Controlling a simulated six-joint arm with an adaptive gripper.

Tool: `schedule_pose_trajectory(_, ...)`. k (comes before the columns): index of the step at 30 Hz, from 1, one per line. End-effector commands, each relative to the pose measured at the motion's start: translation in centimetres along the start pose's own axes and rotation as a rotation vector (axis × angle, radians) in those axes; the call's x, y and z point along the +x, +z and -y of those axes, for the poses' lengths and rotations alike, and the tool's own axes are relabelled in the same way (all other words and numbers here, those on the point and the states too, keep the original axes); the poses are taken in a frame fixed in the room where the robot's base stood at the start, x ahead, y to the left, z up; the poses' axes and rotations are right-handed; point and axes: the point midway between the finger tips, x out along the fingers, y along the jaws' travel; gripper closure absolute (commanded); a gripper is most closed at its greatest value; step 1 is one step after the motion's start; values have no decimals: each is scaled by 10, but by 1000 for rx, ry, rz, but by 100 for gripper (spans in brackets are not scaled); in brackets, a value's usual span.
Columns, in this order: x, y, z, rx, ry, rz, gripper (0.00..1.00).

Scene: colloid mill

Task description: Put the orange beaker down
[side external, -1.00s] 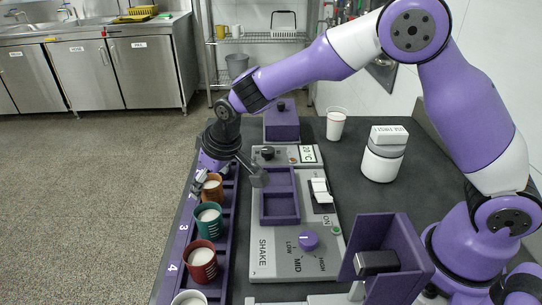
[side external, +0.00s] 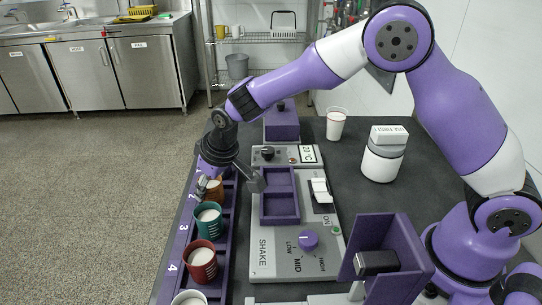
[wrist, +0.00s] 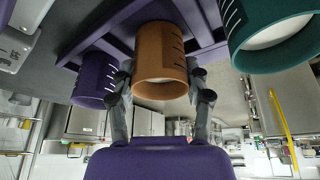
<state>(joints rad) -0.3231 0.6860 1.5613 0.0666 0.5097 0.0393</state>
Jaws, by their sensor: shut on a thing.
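The orange beaker (side external: 215,190) is at the far part of the purple numbered rack (side external: 224,240), partly hidden by my gripper in the side view. It fills the middle of the wrist view (wrist: 160,62), between the two fingers. My gripper (side external: 203,189) is shut on the orange beaker; its fingers (wrist: 160,88) press on both sides of it. The green beaker (side external: 208,219) stands beside it in the rack and shows at the right in the wrist view (wrist: 270,35). I cannot tell whether the orange beaker's base touches the rack floor.
A red beaker (side external: 201,262) and a white-filled cup (side external: 189,298) stand nearer in the rack. A purple beaker (wrist: 95,78) is on the other side of the orange one. The shaker machine (side external: 297,235) stands close right of the rack. A white jar (side external: 383,160) and a cup (side external: 336,124) stand behind.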

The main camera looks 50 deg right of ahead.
Motion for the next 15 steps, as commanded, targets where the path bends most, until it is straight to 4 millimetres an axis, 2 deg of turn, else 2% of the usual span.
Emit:
schedule_pose_trajectory(5, -18, -9, 0, 1, -1, -8, 92)
schedule_pose_trajectory(8, -37, -17, -1, 1, -1, -11, 92)
schedule_pose_trajectory(15, -78, -1, 44, -5, -3, -8, 92)
